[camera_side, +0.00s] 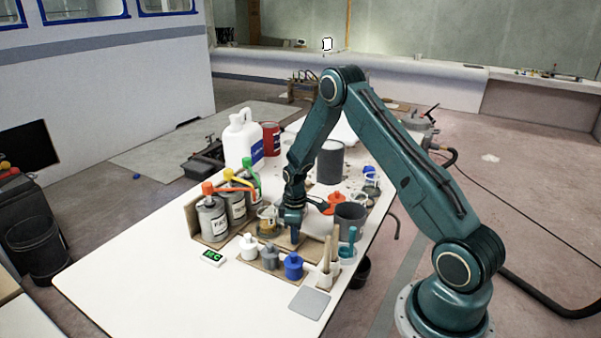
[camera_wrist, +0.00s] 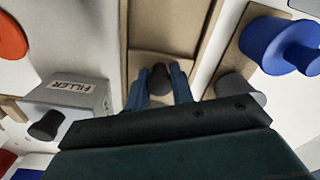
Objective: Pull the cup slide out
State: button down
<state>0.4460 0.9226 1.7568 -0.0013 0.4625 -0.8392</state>
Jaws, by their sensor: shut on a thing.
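The cup slide appears to be the tan wooden piece (camera_wrist: 165,30) in a channel between raised wooden rails in the wrist view. A dark round knob (camera_wrist: 159,78) stands at its near end. My gripper (camera_wrist: 160,85) has its two blue fingers on either side of this knob and is shut on it. In the side view my gripper (camera_side: 292,228) points down at the wooden fixture (camera_side: 312,248) on the white table. There the fingers and arm hide the knob and most of the slide. A clear cup with amber contents (camera_side: 267,222) stands just left of my gripper.
Pump cans (camera_side: 213,220) stand left of my gripper. White, grey and blue bottles (camera_side: 293,265) stand in front. A dark grey cup (camera_side: 350,218) and a holder with sticks (camera_side: 328,275) are to the right. The table's front left (camera_side: 150,285) is clear.

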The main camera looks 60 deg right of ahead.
jog(key=s, duration=0.9)
jog(key=shift+w, duration=0.1)
jog(key=c, duration=1.2)
grip_release()
jog(key=shift+r, duration=0.25)
notch_tip(320, 180, up, 13)
jog(key=shift+r, duration=0.2)
